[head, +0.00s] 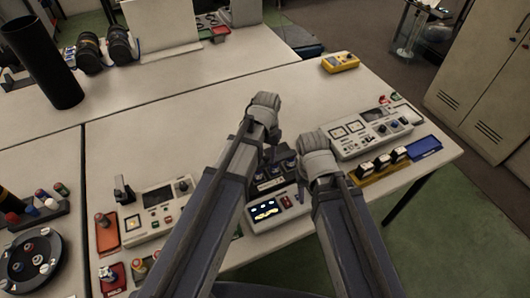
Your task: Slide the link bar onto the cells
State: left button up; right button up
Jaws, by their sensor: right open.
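My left gripper (264,112) is over the middle of the table, above a dark unit (277,170) with several upright black parts. These may be the cells, but I cannot tell. My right gripper (316,153) is open, just right of that unit; its wrist covers most of its fingers. The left gripper's fingers are hidden behind its wrist, so its jaw state does not show. A grey device with a lit display (266,210) sits in front of the dark unit, between my two arms. I cannot pick out the link bar; my arms may hide it.
A grey meter panel (352,135) and a yellow tray (368,178) with black-and-white blocks stand right of my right gripper. A blue box (424,148) lies near the right edge. A yellow meter (341,62) is at the back.

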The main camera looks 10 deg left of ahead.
pick_arm(q)
jog(key=o, duration=0.3)
jog(key=shift+o, duration=0.2)
jog(key=shift+r, duration=0.1)
notch_tip(320, 180, up, 8)
jog(key=p, duration=0.8)
jog(key=shift+f, duration=0.2)
jog(key=shift+s+d+f, duration=0.1)
jog(key=shift+s, duration=0.1)
jog(key=s+d+f+m+y+b, duration=0.1)
jog(key=s+d+f+b, duration=0.1)
jog(key=s, duration=1)
jog(key=shift+s+d+m, duration=0.3)
jog(key=shift+s+d, duration=0.05)
